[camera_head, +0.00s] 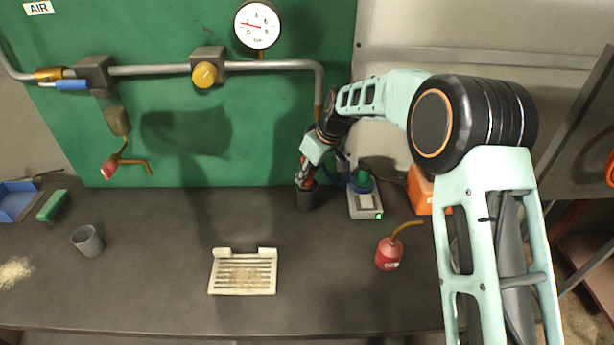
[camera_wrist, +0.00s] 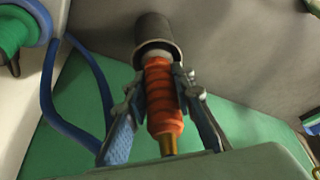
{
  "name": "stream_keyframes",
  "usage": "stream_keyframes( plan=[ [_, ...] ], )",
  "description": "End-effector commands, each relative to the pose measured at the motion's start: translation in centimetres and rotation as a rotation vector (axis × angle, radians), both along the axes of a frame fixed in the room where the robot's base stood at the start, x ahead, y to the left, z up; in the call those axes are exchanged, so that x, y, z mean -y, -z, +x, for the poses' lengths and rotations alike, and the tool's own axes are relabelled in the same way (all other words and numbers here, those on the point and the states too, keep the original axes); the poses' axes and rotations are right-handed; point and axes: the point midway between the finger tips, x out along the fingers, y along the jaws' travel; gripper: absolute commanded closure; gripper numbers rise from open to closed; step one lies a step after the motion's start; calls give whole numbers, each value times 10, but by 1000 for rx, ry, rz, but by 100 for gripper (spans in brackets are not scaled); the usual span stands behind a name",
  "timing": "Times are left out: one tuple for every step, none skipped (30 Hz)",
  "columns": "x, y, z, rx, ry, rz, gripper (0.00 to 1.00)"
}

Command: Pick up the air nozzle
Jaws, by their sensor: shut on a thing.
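The air nozzle appears to be the orange ribbed piece with a brass end (camera_wrist: 163,100) in the wrist view. One end of it meets a dark grey cup-like holder (camera_wrist: 153,38); whether it is still inside cannot be told. My gripper (camera_wrist: 172,88) has a finger on each side of the orange body and is shut on it. In the head view my gripper (camera_head: 306,175) is low at the back of the bench, just above the dark holder (camera_head: 306,199). The nozzle is mostly hidden there.
A grey device (camera_head: 366,205) with a green-topped part stands close right of the holder. A blue hose (camera_wrist: 48,100) curves beside my gripper. A red oil can (camera_head: 389,254), a slotted cream tray (camera_head: 242,282) and a grey cup (camera_head: 87,241) stand farther off. A green panel with pipes rises behind.

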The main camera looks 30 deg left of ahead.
Motion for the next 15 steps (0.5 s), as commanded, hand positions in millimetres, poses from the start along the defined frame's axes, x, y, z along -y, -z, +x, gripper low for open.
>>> stream_keyframes(
  plan=[
    [-1,-3,1,2,-1,2,100],
    [-1,-4,1,2,-1,2,100],
    [-1,-7,1,3,0,2,100],
    [-1,-9,1,3,0,2,100],
    [-1,-12,1,4,0,3,100],
    [-1,-17,1,5,-1,3,100],
    [-1,-21,1,5,-1,3,100],
    [-1,-25,1,5,-1,3,100],
    [-1,-32,1,6,0,4,100],
    [-1,-37,1,6,0,4,100],
    [-1,-44,2,6,0,5,100],
    [-1,-51,1,6,0,5,100],
    [-1,-58,1,6,0,5,100],
    [-1,-65,1,6,0,5,100],
    [-1,-74,1,6,0,5,100]
  ],
)
